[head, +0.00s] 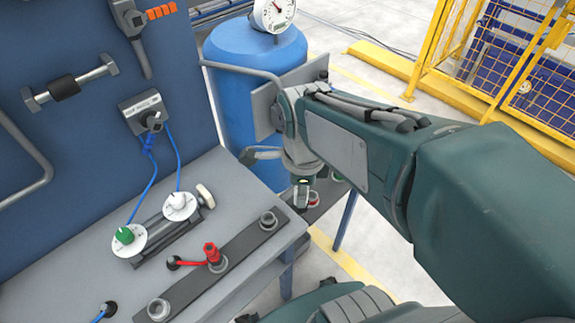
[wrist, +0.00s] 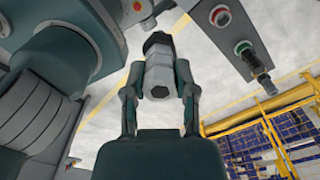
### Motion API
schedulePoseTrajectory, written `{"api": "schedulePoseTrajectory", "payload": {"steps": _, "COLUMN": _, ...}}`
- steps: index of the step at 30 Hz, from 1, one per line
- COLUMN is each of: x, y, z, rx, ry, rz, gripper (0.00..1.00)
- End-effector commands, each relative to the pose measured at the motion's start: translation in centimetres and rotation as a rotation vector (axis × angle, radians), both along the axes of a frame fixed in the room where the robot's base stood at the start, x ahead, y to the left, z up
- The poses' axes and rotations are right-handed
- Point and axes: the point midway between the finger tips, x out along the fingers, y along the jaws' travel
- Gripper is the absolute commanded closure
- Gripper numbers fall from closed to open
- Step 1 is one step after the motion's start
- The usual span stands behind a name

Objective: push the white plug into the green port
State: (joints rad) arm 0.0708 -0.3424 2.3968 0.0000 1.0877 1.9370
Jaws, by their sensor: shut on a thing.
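My gripper (wrist: 158,88) is shut on a pale, faceted piece with a dark end, which I take to be the white plug (wrist: 158,70). It is held in the air between the two fingers. In the head view my gripper (head: 301,192) hangs at the right end of the bench, and the plug there is too small to make out. The green port (wrist: 243,48) is a green-ringed socket on a grey strip, right of the gripper and apart from it in the wrist view. In the head view the green port (head: 337,177) is partly hidden behind my arm.
A red-ringed port (wrist: 220,15) and a dark upright fitting (wrist: 262,85) share the strip with the green port. On the bench (head: 215,175) are a red plug (head: 212,254), a white knob (head: 178,201) and a green knob (head: 124,236). A blue tank (head: 235,95) stands behind.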

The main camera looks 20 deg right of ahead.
Motion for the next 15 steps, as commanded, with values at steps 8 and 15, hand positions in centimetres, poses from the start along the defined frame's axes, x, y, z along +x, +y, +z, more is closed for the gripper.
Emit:
{"api": "schedulePoseTrajectory", "payload": {"steps": 8, "x": 0.0, "y": 0.0, "z": 2.0, "rx": 0.0, "ry": -0.003, "rz": 0.0, "gripper": 1.0}}
{"api": "schedulePoseTrajectory", "payload": {"steps": 15, "x": 0.0, "y": 0.0, "z": 3.6, "rx": 0.0, "ry": -0.002, "rz": 0.0, "gripper": 1.0}}
